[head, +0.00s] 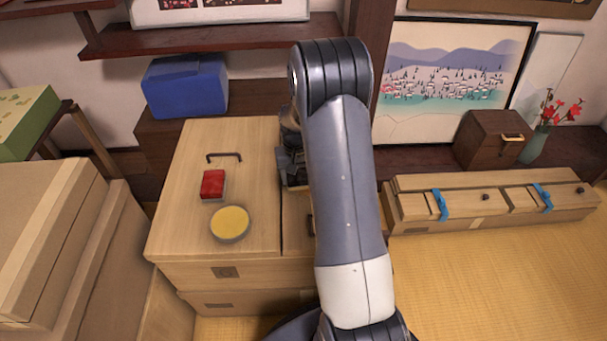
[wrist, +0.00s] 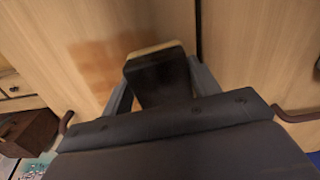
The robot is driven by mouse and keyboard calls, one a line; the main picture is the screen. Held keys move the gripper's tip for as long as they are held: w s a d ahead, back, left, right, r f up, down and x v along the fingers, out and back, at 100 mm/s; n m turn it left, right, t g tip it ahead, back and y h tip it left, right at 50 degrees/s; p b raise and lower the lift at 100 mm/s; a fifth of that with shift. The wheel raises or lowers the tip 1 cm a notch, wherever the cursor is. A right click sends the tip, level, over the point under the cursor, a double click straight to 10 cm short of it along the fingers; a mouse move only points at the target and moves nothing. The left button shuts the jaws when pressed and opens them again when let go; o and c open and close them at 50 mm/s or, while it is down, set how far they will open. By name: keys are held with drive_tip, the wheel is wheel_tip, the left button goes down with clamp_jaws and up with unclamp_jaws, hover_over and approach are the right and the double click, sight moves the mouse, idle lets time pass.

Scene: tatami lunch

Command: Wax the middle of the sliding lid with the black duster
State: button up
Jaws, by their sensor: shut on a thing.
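In the wrist view the black duster (wrist: 160,80) has a dark body and a pale tan edge at its far end. My gripper (wrist: 163,88) is shut on it, with a grey finger on each side. The duster is over a light wooden lid (wrist: 55,45), close to the dark seam; I cannot tell whether it touches. A darker brown smear (wrist: 100,62) shows on this lid beside the duster. In the head view my gripper (head: 291,168) is near the seam of the chest top, and my arm hides most of the right lid and the duster.
The left lid (head: 185,225) carries a red block (head: 213,184), a round yellow tin (head: 230,223) and a dark handle (head: 224,156). A blue box (head: 186,86) stands behind. Cardboard boxes (head: 40,235) stand left; a long wooden box (head: 430,225) lies right on the tatami.

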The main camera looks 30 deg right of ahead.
drive_tip(key=shift+w+d+p, duration=0.15)
drive_tip(key=shift+w+d, duration=0.15)
drive_tip(key=shift+w, duration=0.4)
drive_tip(key=shift+w+d+p, duration=0.15)
drive_tip(key=shift+w+d, duration=0.1)
drive_tip(key=shift+w, duration=0.4)
drive_tip(key=shift+s+d+r, duration=0.1)
drive_tip(key=shift+s+d, duration=0.3)
drive_tip(key=shift+d, duration=0.5)
drive_tip(key=shift+s+d, duration=0.35)
drive_tip(key=shift+d, duration=0.5)
drive_tip(key=shift+s+d+f, duration=0.1)
drive_tip(key=shift+s+d, duration=0.4)
drive_tip(key=shift+d, duration=0.65)
drive_tip(key=shift+s+d+f, duration=0.1)
drive_tip(key=shift+s+d, duration=0.4)
drive_tip(key=shift+d, duration=0.65)
drive_tip(key=shift+s+d+f, duration=0.1)
drive_tip(key=shift+s+d, duration=0.4)
drive_tip(key=shift+d, duration=0.65)
drive_tip(key=shift+r, duration=0.1)
drive_tip(key=shift+r+p, duration=2.25)
drive_tip(key=shift+r, duration=0.75)
wheel_tip(320, 180, up, 3)
drive_tip(key=shift+p, duration=1.1)
